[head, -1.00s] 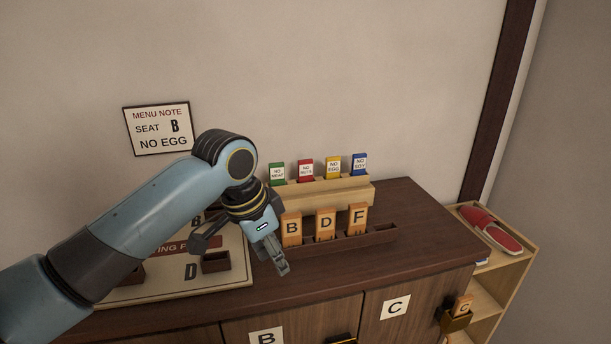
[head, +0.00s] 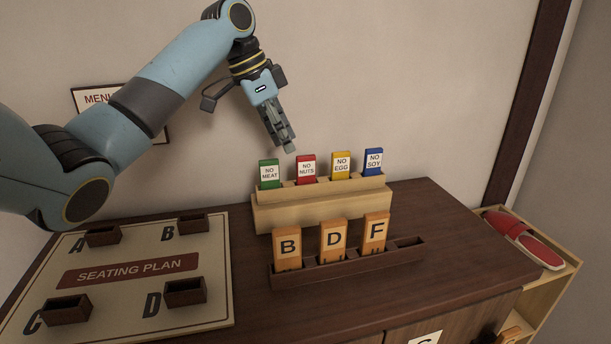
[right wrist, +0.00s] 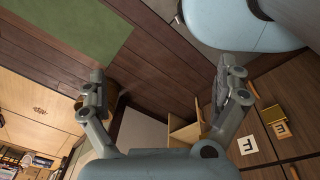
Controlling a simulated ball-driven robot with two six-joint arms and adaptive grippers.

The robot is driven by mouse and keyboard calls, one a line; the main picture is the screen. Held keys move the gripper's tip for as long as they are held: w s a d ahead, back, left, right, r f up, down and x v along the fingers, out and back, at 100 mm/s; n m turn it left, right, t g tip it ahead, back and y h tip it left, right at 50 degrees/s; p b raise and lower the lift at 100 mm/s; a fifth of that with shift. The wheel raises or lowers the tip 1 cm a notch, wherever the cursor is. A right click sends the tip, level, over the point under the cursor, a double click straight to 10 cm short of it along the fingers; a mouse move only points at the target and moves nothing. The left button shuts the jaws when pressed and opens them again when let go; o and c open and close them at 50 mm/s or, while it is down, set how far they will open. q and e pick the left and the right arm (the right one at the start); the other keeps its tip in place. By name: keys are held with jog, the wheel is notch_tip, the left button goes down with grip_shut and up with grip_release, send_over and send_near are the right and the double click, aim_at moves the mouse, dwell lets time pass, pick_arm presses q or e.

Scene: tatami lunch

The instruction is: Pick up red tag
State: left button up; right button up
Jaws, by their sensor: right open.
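The red tag (head: 306,168), marked NO NUTS, stands upright in the pale wooden rack (head: 320,207), between the green tag (head: 269,173) and the yellow tag (head: 341,164). My left gripper (head: 289,148) hangs just above and slightly left of the red tag, fingers pointing down, apart from it in the picture. It is seen side-on, so I cannot tell how far its fingers are apart. My right gripper (right wrist: 160,85) shows in the right wrist view, open and empty, away from the tags.
A blue tag (head: 373,161) ends the row. In front, a dark tray (head: 345,265) holds orange tags B, D and F. The seating plan board (head: 135,262) with small dark boxes lies at left. A shelf with a red slipper (head: 522,238) stands at right.

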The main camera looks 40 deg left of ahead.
aim_at(301, 167)
pick_arm(q)
jog(key=shift+w+d+f, duration=0.1)
jog(key=shift+d+f, duration=0.2)
jog(key=shift+f, duration=0.2)
jog(key=shift+w+d+f, duration=0.1)
jog(key=shift+d+f, duration=0.15)
jog(key=shift+f, duration=0.2)
jog(key=shift+d+f, duration=0.1)
jog(key=shift+f, duration=0.2)
jog(key=x, duration=0.2)
jog(key=w+p+x, duration=0.1)
jog(key=x, duration=0.1)
jog(key=shift+f, duration=0.2)
jog(key=shift+w+f, duration=0.15)
jog(key=shift+f, duration=0.2)
jog(key=shift+c, duration=0.3)
jog(key=c, duration=0.4)
jog(key=shift+c, duration=1.4)
grip_shut()
pick_arm(e)
jog(key=shift+s+d+r, duration=0.55)
jog(key=shift+s+r, duration=0.1)
jog(key=shift+r, duration=0.15)
